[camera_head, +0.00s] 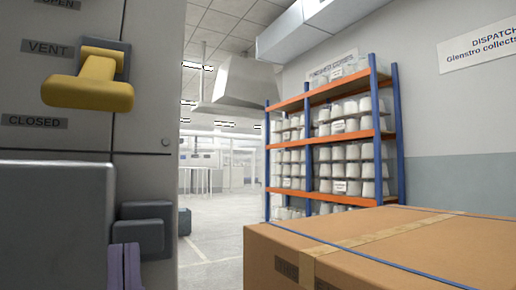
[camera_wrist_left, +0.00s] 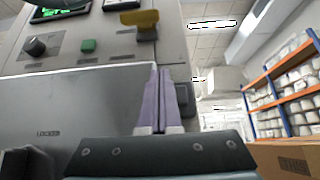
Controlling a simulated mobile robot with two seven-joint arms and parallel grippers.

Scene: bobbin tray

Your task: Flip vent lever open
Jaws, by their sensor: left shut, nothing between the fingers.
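The yellow vent lever (camera_head: 88,95) sits on a grey machine panel (camera_head: 60,140) at the upper left of the head view. Its handle juts out from a grey mount, below the VENT label and above the CLOSED label (camera_head: 34,121). The OPEN label (camera_head: 55,3) is above. The lever also shows at the top of the left wrist view (camera_wrist_left: 140,18). My left gripper (camera_head: 125,249) is below the lever, low in the head view. Its purple fingers (camera_wrist_left: 160,72) are together, empty and apart from the lever. My right gripper is not seen.
A large grey block (camera_head: 50,225) and a smaller grey block (camera_head: 140,228) stand out beneath the panel. A cardboard box (camera_head: 400,250) fills the lower right. A blue and orange rack (camera_head: 332,138) with white cones stands behind. A knob (camera_wrist_left: 35,46) and green button (camera_wrist_left: 88,46) are nearby.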

